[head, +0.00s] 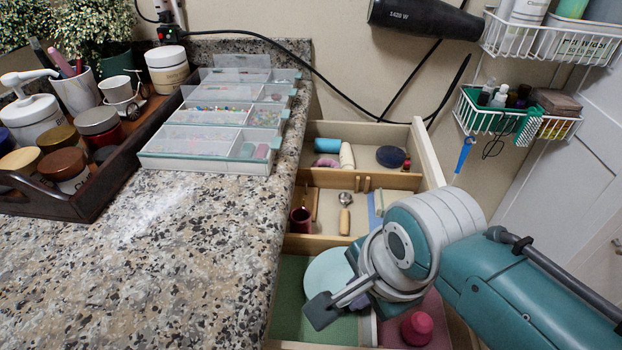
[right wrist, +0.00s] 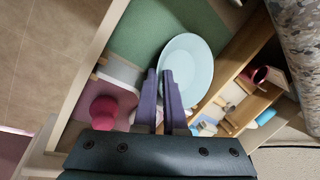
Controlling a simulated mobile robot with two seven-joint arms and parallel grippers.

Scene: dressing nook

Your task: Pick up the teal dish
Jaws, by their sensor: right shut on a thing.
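The teal dish (head: 326,268) is a pale, round, shallow plate in the front compartment of the open drawer, over a green lining. In the right wrist view the dish (right wrist: 190,68) shows almost whole. My right gripper (right wrist: 160,80) reaches down over the dish's near rim, its two dark purple fingers close together and shut on that rim. In the head view my right gripper (head: 343,297) hides part of the dish. Whether the dish touches the drawer floor I cannot tell. My left gripper is not in view.
A pink-red knobbed item (head: 417,328) stands in the front compartment near my right wrist. Wooden dividers (head: 365,180) separate the compartments, which hold small items. The granite counter (head: 150,270) borders the drawer on the left, with clear organizers (head: 205,160) and a dark tray of jars.

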